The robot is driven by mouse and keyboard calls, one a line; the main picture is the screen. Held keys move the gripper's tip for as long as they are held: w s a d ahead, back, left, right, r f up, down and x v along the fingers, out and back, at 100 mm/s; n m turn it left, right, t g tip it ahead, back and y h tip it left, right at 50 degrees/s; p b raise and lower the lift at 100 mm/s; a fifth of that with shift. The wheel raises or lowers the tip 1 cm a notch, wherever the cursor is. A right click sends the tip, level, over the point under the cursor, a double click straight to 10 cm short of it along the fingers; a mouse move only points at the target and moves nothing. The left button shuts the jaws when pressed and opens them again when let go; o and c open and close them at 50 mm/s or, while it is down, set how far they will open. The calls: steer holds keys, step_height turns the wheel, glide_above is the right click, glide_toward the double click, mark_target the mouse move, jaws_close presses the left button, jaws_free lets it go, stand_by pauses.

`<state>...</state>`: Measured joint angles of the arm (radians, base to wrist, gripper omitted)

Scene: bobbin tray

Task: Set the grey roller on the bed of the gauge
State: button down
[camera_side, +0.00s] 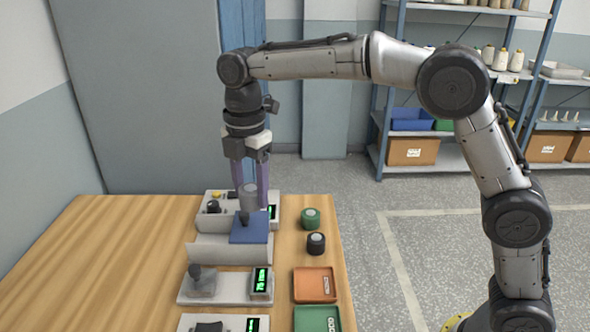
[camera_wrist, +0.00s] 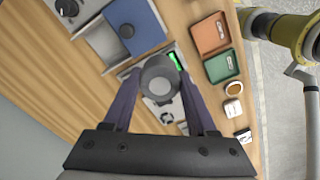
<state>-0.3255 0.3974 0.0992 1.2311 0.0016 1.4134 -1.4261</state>
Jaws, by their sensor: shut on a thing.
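My gripper (camera_side: 249,200) is shut on the grey roller (camera_side: 249,191), which hangs between its two purple fingers. In the wrist view the roller (camera_wrist: 159,79) is seen end-on, with a lighter round centre. In the side view it appears above and behind the blue plate with its dark knob, but its height is hard to judge. Several grey units carry green displays: one (camera_side: 230,288) in front of the blue plate, one (camera_side: 214,196) behind it, one (camera_side: 180,324) at the near edge. I cannot tell which is the gauge. The roller and fingers hide part of a display unit in the wrist view.
The blue plate (camera_side: 253,235) lies by a pale curved holder (camera_side: 220,251). A green bobbin (camera_side: 311,219) and a black bobbin (camera_side: 316,244) stand at the right, with an orange tray (camera_side: 299,291) and a green tray (camera_side: 299,323) nearer. The table's left side (camera_side: 110,270) is clear.

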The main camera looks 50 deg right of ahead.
steer(key=a+n, duration=0.1)
steer(key=a, duration=0.7)
steer(key=shift+s+d+f, duration=0.15)
steer(key=shift+f, duration=2.15)
steer(key=shift+s+d+f, duration=0.1)
steer(key=shift+d+f, duration=0.1)
steer(key=shift+f, duration=2.15)
steer(key=shift+s+d+f, duration=0.15)
steer(key=shift+f, duration=2.15)
steer(key=shift+f, duration=0.2)
steer(key=shift+f, duration=0.35)
steer(key=shift+f, duration=0.85)
